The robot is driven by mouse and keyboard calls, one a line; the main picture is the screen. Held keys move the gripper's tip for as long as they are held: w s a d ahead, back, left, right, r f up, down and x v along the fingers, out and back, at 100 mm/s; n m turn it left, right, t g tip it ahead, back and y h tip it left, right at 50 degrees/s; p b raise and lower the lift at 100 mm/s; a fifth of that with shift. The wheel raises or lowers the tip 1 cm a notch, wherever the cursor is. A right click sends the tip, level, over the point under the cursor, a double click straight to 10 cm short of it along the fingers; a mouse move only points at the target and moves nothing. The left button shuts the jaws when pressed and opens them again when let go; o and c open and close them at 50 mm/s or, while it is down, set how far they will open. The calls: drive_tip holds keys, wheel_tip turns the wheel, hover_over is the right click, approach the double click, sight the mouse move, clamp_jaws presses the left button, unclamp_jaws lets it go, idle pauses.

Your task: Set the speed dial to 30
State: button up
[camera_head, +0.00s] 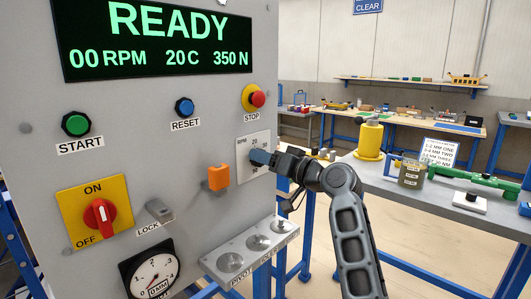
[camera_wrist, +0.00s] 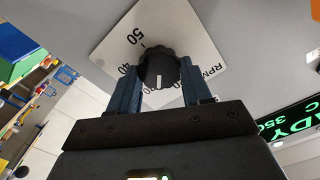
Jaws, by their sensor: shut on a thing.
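The speed dial is a round black knob (camera_wrist: 159,69) on a white scale plate (camera_wrist: 184,38), which shows in the wrist view. The plate (camera_head: 244,151) is also on the right part of the grey panel in the head view. My gripper (camera_wrist: 159,78) has its two blue fingers shut on the knob, one on each side. It also shows at the plate in the head view (camera_head: 260,157). The knob's white pointer line points down in the wrist view, toward the gripper body. The 50, 40 and RPM markings show; the numbers near the pointer are partly hidden.
The panel's display (camera_head: 150,40) reads READY, 00 RPM, 20 C, 350 N. An orange block (camera_head: 218,177) sticks out just left of the dial. A red stop button (camera_head: 257,98) is above it. A grey shelf (camera_head: 252,248) with round discs juts out below.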

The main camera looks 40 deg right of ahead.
drive_tip(key=shift+d+m+p, duration=0.1)
drive_tip(key=shift+m+p, duration=0.8)
drive_tip(key=shift+m, duration=0.8)
drive_tip(key=o, duration=1.1)
drive_tip(key=shift+c, duration=0.2)
drive_tip(key=s+b, duration=0.1)
drive_tip(key=s, duration=0.7)
drive_tip(key=shift+w+d, duration=0.1)
